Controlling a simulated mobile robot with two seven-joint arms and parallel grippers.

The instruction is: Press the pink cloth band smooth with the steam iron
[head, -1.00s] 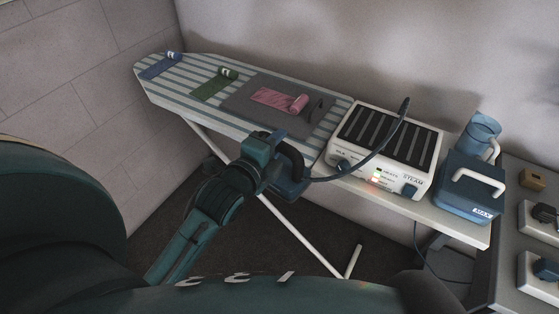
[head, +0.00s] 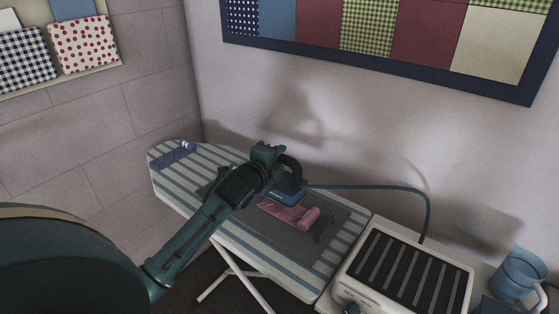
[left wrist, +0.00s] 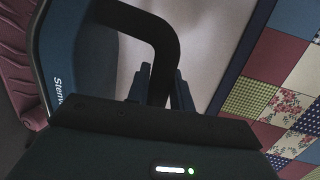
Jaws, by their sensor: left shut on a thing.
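The pink cloth band (head: 284,213) lies on the grey mat (head: 268,235) of the striped ironing board. Its right end is still a roll (head: 310,217); the rest is spread out and wrinkled. The blue steam iron (head: 290,192) is at the band's far side; I cannot tell whether it touches the cloth. My left gripper (head: 272,158) is shut on the iron's dark handle (head: 293,166). The left wrist view shows the handle (left wrist: 168,38) between the fingers (left wrist: 162,88), the iron's blue body (left wrist: 92,65) and the pink band (left wrist: 18,65) beside it. My right gripper is out of view.
A blue band (head: 172,156) lies at the board's left end; a green band (head: 207,188) is partly behind my arm. The steam station (head: 405,272) stands at right, its hose (head: 375,187) running to the iron. A blue jug (head: 518,275) is farther right. A wall stands behind.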

